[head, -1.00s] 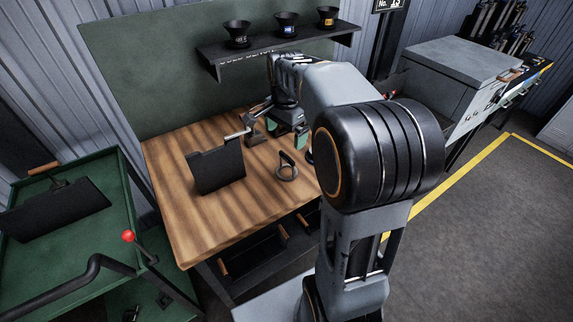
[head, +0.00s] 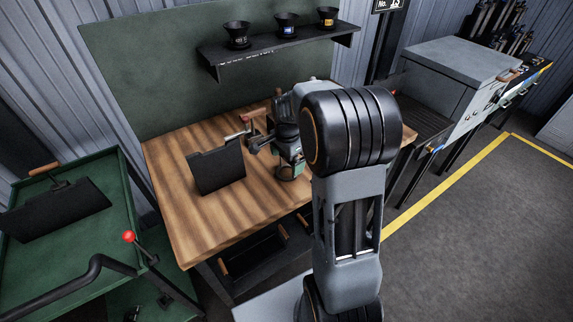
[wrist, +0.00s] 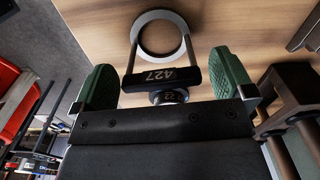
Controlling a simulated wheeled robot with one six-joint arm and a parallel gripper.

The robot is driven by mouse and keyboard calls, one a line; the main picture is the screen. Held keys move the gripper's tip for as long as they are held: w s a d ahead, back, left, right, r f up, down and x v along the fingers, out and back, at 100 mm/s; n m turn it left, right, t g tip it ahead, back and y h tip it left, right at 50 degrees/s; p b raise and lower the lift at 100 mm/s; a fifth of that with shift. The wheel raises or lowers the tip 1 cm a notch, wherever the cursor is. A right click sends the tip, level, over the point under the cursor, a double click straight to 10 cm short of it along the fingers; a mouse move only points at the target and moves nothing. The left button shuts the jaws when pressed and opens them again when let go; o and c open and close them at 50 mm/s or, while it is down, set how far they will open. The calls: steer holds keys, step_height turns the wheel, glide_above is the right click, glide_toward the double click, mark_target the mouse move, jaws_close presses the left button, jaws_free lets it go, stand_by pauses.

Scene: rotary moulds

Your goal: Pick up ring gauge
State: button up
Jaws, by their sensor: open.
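The ring gauge shows in the wrist view as a grey ring with a dark handle and a black plate (wrist: 150,78) marked 427. The ring lies toward the top of the picture over the wooden bench. My gripper (wrist: 166,72) is open, with one green padded finger on each side of the plate. There is a gap between the plate and each finger. In the head view my gripper (head: 290,172) is low over the bench, and my arm and gripper hide the ring gauge there.
A black upright plate (head: 216,167) stands on the wooden bench (head: 215,220) just left of my gripper. A shelf (head: 275,48) with several dark cups is on the back panel. A green cart (head: 75,225) stands at left. The bench's front left is clear.

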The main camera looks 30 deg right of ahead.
mark_target(287, 166)
steer(key=shift+f, duration=1.25)
steer(key=c, duration=0.9)
